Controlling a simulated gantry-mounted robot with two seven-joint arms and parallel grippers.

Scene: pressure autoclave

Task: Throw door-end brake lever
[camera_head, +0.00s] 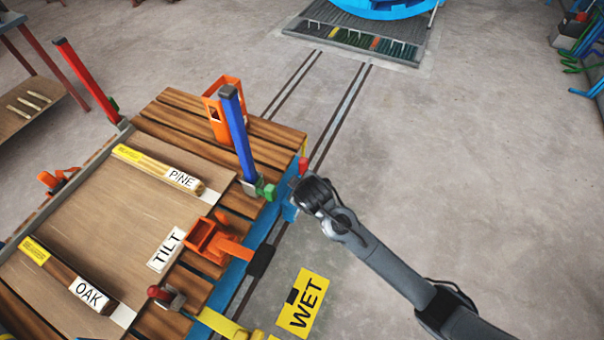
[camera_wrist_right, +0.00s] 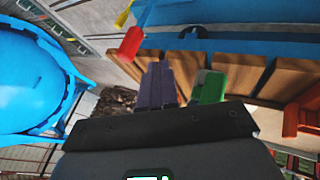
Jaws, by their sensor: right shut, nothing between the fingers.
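A brake lever with a red knob (camera_head: 303,165) stands at the blue side edge of the cart, on the part nearer the blue vessel. The red knob also shows in the right wrist view (camera_wrist_right: 131,42), beside the cart edge and clear of the gripper body. My right gripper (camera_head: 306,192) is just below and beside this lever in the head view. It is shut and empty; its fingertips are hard to make out, and contact with the lever cannot be told. A second red-knobbed lever (camera_head: 157,292) is nearer the front. My left gripper is not in view.
A blue post (camera_head: 240,135) with a green clamp (camera_head: 264,188) stands close left of my right gripper. An orange bracket (camera_head: 214,240) and a yellow WET tag (camera_head: 303,303) are nearby. Rails (camera_head: 350,90) run to the blue vessel (camera_head: 385,8).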

